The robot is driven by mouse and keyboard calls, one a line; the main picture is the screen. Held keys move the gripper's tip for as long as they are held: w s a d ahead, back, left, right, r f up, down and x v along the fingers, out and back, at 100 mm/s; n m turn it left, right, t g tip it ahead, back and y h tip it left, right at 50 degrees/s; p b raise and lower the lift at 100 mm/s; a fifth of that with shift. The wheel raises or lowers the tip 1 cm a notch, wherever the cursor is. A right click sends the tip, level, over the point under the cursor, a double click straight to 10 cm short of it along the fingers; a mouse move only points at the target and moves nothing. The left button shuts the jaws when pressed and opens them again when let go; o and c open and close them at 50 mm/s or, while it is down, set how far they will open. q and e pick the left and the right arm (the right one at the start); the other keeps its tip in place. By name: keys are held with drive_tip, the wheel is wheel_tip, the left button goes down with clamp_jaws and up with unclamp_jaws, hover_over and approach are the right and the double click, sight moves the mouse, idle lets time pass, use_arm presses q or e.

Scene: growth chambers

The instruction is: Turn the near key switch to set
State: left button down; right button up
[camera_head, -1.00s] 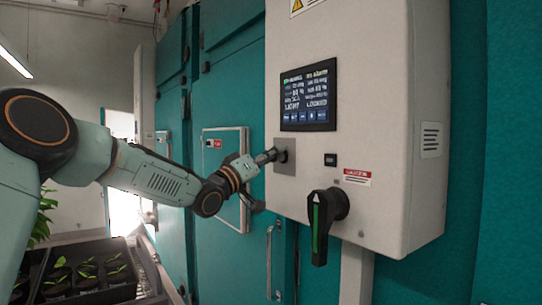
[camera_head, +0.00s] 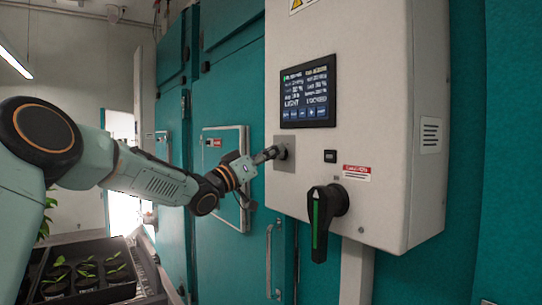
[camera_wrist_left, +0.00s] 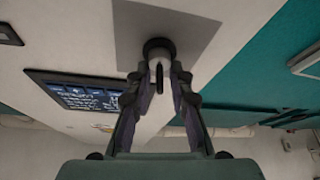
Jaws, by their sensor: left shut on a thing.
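The near key switch (camera_head: 281,153) sits on a grey square plate on the front of the white control box, left of and below the screen. In the left wrist view the key switch (camera_wrist_left: 158,47) is a dark round collar with a pale key part and a dark slot-like mark. My left gripper (camera_head: 268,155) reaches it from the left. In the wrist view the fingers of my left gripper (camera_wrist_left: 159,82) close on both sides of the key. The fingers hide part of the switch in the head view, and I cannot read its set position. My right gripper is out of view.
The white box (camera_head: 390,110) carries a lit screen (camera_head: 308,92) and a black rotary handle with a green stripe (camera_head: 325,215). Teal chamber doors (camera_head: 232,90) stand behind my arm. A black tray (camera_head: 125,290) of seedling pots is at lower left.

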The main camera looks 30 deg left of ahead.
use_arm(q)
drive_tip(key=m+h, duration=0.1)
drive_tip(key=m, duration=0.1)
drive_tip(key=m+g+h, duration=0.1)
drive_tip(key=m, duration=0.2)
drive_tip(key=shift+d+f+m+h, duration=0.1)
drive_tip(key=shift+m+h, duration=0.2)
drive_tip(key=m+g+h, duration=0.1)
drive_tip(key=m, duration=0.2)
drive_tip(key=m+g+h, duration=0.1)
drive_tip(key=m+h, duration=0.1)
drive_tip(key=m, duration=0.2)
drive_tip(key=shift+d, duration=0.15)
drive_tip(key=shift+g, duration=0.3)
drive_tip(key=c, duration=1.5)
unclamp_jaws()
drive_tip(key=shift+s, duration=0.1)
drive_tip(key=v, duration=1.2)
drive_tip(key=shift+f, duration=0.15)
